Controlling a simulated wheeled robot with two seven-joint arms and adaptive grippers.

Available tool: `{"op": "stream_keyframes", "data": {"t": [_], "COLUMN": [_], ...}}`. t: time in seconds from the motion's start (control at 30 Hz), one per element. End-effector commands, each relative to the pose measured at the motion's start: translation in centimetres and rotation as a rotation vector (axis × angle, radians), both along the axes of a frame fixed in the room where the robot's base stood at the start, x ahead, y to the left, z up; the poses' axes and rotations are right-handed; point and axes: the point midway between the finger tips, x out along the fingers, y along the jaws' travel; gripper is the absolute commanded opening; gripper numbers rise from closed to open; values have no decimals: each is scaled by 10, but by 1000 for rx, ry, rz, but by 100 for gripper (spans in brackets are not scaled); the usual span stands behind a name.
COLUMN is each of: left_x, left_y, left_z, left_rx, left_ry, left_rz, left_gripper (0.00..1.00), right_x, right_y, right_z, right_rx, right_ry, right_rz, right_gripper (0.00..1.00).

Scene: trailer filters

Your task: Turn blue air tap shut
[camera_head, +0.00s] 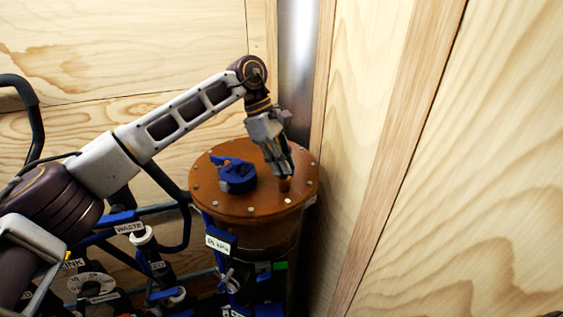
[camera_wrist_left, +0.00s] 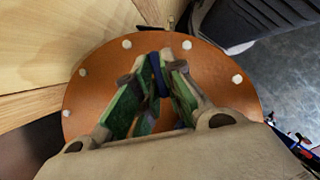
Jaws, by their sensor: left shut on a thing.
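My left gripper (camera_head: 289,170) reaches down over the right side of the round orange-brown lid (camera_head: 222,200). In the left wrist view its green-lined fingers (camera_wrist_left: 158,78) close from both sides on a narrow dark blue piece (camera_wrist_left: 157,66), which looks like the handle of the blue air tap. The fingers hide most of it, so its turn angle cannot be told. My right gripper is in neither view.
A larger blue fitting with a lever (camera_head: 238,177) stands on the lid, left of my gripper. Pale bolts ring the lid. A wooden wall (camera_head: 385,150) rises close on the right. Labelled pipes and valves (camera_head: 145,245) crowd the lower left.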

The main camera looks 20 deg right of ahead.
Motion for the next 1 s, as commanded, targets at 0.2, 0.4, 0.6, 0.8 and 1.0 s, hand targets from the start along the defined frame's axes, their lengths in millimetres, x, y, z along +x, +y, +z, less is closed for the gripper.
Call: {"op": "stream_keyframes", "data": {"t": [0.2, 0.4, 0.6, 0.8, 1.0], "left_x": [1, 1, 0, 0, 2], "left_y": [0, 0, 0, 0, 1], "left_z": [3, 3, 2, 1, 5], "left_rx": [-5, -5, -3, -2, -2], "left_ry": [-6, -6, -3, -2, -2], "left_rz": [-5, -6, -6, -5, -4], "left_gripper": [0, 16, 32, 32, 32], "right_x": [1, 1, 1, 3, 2], "right_y": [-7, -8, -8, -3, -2], "right_z": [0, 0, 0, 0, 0], "right_rx": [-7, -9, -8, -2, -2], "right_ry": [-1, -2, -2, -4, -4], "right_rz": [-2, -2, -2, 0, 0], "right_gripper": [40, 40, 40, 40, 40]}}
